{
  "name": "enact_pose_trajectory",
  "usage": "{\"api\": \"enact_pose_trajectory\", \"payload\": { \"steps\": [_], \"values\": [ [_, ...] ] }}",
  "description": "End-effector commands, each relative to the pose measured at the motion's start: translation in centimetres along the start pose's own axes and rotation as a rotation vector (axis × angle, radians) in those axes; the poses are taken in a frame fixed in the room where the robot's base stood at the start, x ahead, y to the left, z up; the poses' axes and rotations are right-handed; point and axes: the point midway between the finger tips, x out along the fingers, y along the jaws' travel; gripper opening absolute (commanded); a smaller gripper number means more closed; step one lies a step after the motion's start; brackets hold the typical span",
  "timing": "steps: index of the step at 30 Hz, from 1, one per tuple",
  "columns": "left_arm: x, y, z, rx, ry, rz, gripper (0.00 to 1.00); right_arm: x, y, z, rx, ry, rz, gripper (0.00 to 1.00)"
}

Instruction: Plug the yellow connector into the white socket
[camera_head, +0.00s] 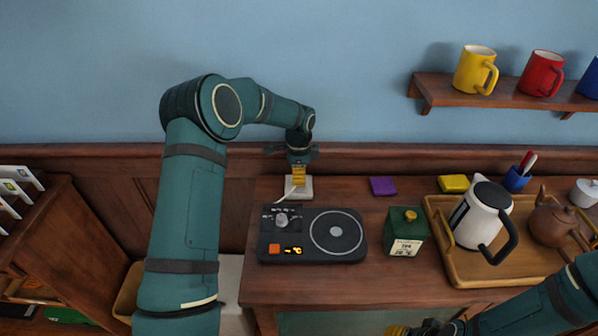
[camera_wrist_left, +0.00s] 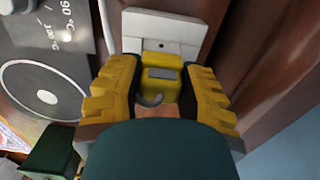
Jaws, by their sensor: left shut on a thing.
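My left gripper (camera_head: 298,176) points down over the white socket (camera_head: 304,188) at the back left of the counter. In the left wrist view its two yellow ridged fingers (camera_wrist_left: 160,95) are shut on the yellow connector (camera_wrist_left: 163,75), one on each side. The connector is in front of the white socket (camera_wrist_left: 168,28), close to its dark slot. I cannot tell whether it touches or enters the slot. In the head view the fingers hide the connector. My right gripper (camera_head: 398,331) shows only partly at the bottom edge, its opening unclear.
A black hot plate (camera_head: 290,250) with a round disc stands just in front of the socket. A green tin (camera_head: 405,232), a purple block (camera_head: 383,186) and a wooden tray (camera_head: 463,272) with a white kettle (camera_head: 478,215) and brown teapot (camera_head: 550,226) are to the right.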

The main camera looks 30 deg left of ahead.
Motion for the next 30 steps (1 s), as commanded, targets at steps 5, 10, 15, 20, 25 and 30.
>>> {"api": "enact_pose_trajectory", "payload": {
  "steps": [5,10,15,20,25,30],
  "values": [
    [1.25,0.01,0.01,0.0,0.0,0.0,0.01,0.79,0.3,0.18,-0.002,-0.003,0.0,0.47],
    [1.4,0.0,0.0,0.0,0.0,0.0,0.01,0.84,0.31,0.22,-0.002,-0.004,-0.001,0.47],
    [1.36,0.0,0.0,0.0,0.0,0.0,0.01,0.81,0.3,0.22,-0.002,-0.004,-0.001,0.47],
    [1.36,0.0,0.0,0.0,0.0,0.0,0.01,0.81,0.3,0.21,-0.002,-0.004,-0.001,0.47],
    [1.35,0.0,0.0,0.0,0.0,0.0,0.01,0.81,0.3,0.21,-0.002,-0.004,0.0,0.47],
    [1.31,0.0,-0.02,0.0,0.0,0.0,0.01,0.64,0.24,0.19,-0.002,-0.004,0.0,0.47]
  ]
}}
